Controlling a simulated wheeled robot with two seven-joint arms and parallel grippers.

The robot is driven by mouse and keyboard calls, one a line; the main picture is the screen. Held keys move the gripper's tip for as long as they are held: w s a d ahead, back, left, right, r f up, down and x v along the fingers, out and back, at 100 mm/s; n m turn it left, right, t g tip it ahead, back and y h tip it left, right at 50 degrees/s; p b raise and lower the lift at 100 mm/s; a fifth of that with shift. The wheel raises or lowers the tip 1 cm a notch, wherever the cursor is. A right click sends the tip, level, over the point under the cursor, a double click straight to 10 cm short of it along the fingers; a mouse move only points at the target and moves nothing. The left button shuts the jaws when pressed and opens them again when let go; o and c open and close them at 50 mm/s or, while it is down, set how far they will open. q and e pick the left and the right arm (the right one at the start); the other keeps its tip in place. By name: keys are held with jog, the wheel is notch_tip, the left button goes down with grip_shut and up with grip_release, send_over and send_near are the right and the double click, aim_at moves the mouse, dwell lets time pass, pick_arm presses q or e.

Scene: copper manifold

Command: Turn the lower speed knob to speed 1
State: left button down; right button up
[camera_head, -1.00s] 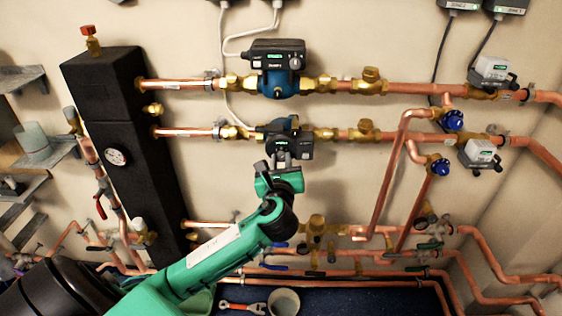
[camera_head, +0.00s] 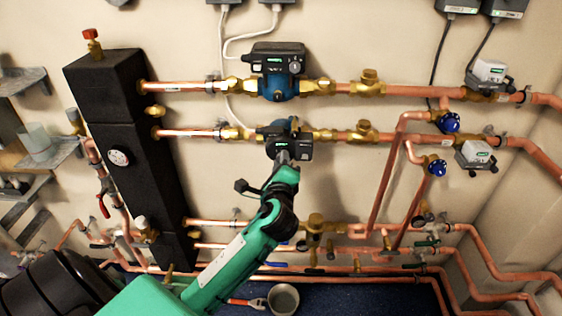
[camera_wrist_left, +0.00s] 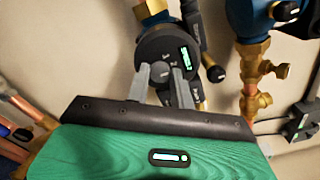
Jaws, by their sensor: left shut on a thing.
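The lower pump (camera_head: 302,145) sits on the second copper pipe, with a dark face and a small green display. My left gripper (camera_head: 283,158) reaches up to its face from below and hides the lower speed knob in the head view. In the left wrist view, the pump's round dark face (camera_wrist_left: 158,45) shows a lit green display and small markings. The two grey fingers of my left gripper (camera_wrist_left: 161,84) are closed on the grey lower speed knob (camera_wrist_left: 161,72) at its middle. The knob's setting is too small to read. My right gripper is not in view.
The upper pump (camera_head: 280,68) is on the pipe just above. A black manifold block (camera_head: 128,160) stands at the left. Valves with blue caps (camera_head: 449,121) and more copper pipes lie to the right and below. A grey bucket (camera_head: 284,299) is at the bottom.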

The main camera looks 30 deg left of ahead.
pick_arm(q)
jog(key=n, duration=0.8)
jog(key=shift+f+n, duration=0.1)
jog(key=shift+n, duration=0.2)
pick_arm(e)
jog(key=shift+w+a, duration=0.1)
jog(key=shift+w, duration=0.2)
pick_arm(q)
jog(key=shift+b, duration=0.3)
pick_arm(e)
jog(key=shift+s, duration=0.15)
pick_arm(q)
jog(key=c, duration=1.2)
grip_release()
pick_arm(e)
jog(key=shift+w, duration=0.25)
